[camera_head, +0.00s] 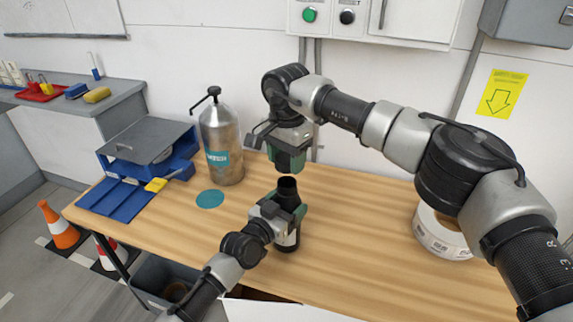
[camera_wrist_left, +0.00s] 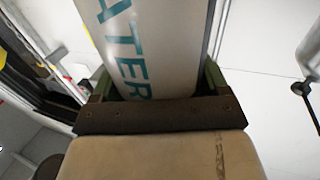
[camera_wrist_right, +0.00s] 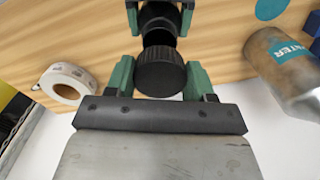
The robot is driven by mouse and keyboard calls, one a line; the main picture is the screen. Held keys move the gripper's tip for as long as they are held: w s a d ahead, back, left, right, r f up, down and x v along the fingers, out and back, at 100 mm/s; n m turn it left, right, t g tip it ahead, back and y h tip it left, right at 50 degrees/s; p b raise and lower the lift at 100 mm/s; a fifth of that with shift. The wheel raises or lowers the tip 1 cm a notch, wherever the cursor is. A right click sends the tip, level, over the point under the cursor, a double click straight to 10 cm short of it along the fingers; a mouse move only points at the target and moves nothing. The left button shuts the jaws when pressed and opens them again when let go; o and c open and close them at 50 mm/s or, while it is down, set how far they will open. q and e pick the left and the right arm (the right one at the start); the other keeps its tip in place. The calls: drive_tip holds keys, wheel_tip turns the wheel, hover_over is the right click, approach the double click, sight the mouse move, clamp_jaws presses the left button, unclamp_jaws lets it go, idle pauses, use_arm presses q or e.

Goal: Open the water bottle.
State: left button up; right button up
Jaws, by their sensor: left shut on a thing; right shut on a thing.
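The water bottle (camera_head: 287,240) is upright, black at the top with a pale label lower down. Its teal lettering, "ATER", shows close up in the left wrist view (camera_wrist_left: 150,45). My left gripper (camera_head: 284,207) is shut around the bottle's upper body. My right gripper (camera_head: 288,160) is directly above and is shut on the ribbed black cap (camera_wrist_right: 160,72). In the right wrist view the cap appears apart from the bottle, with a dark round mouth (camera_wrist_right: 160,37) behind it. In the head view the cap is mostly hidden by the right gripper.
A metal canister (camera_head: 222,150) with a pump and teal label stands left on the wooden table (camera_head: 350,230), behind a teal disc (camera_head: 210,199). Blue trays (camera_head: 118,200) lie far left. A white tape roll (camera_head: 440,235) sits right, beneath my right arm.

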use_arm(q)
drive_tip(key=o, duration=1.7)
